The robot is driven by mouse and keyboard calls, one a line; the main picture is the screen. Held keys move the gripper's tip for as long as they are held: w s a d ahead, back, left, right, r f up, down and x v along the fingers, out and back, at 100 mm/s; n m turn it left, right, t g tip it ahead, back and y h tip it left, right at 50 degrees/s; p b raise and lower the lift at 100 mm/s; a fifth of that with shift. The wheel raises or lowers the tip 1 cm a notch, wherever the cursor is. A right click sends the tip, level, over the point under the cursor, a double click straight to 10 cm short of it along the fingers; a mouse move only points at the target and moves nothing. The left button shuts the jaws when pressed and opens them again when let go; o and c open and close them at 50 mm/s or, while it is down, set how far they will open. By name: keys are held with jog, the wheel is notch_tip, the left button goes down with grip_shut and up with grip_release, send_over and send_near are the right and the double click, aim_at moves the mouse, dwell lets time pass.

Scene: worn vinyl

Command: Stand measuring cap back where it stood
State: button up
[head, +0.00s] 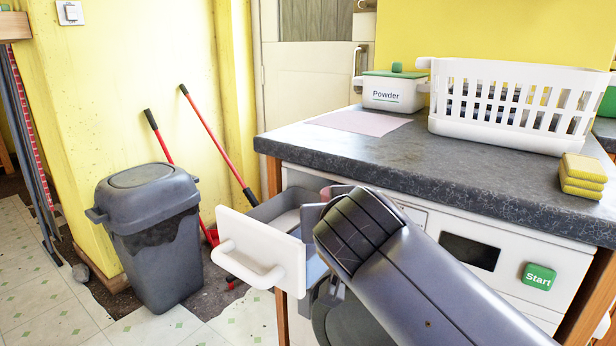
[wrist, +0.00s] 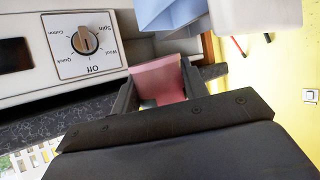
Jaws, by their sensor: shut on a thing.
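My gripper (wrist: 160,88) is shut on a pink measuring cap (wrist: 158,76), which sits between its two fingers in the wrist view. A small greenish patch shows at the cap's near edge. In the head view only a bit of the pink cap (head: 326,192) shows behind my arm, beside the open drawer (head: 262,250) of the white machine. My arm hides most of the gripper there. The drawer has a white front with a handle and a grey and pale blue inside. Whether the cap touches the drawer cannot be told.
A pink cloth (head: 360,122) lies on the dark worktop (head: 420,160), with a Powder box (head: 393,92) behind it. A white basket (head: 500,110) and yellow sponges (head: 583,175) stand to the right. A grey bin (head: 150,235) stands left of the drawer. The dial (wrist: 84,40) faces the wrist camera.

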jog(key=r+p, duration=0.1)
jog(key=p, duration=0.1)
jog(key=s+d+r+p, duration=0.1)
jog(key=r+p, duration=0.1)
jog(key=shift+s, duration=0.2)
jog(key=shift+g+p, duration=0.4)
jog(key=shift+p, duration=0.45)
jog(key=w+f+g+p, duration=0.1)
jog(key=p, duration=0.1)
jog(key=w+a+f+g+p, duration=0.1)
jog(key=p, duration=0.2)
jog(key=w+f+g+p, duration=0.1)
jog(key=p, duration=0.1)
jog(key=shift+a+f+n+h, duration=0.15)
jog(key=shift+a+n+h, duration=0.1)
jog(key=shift+n+h, duration=0.15)
jog(key=shift+w+a+f+g+p, duration=0.15)
jog(key=shift+w+f+g+p, duration=0.2)
jog(key=shift+p, duration=0.45)
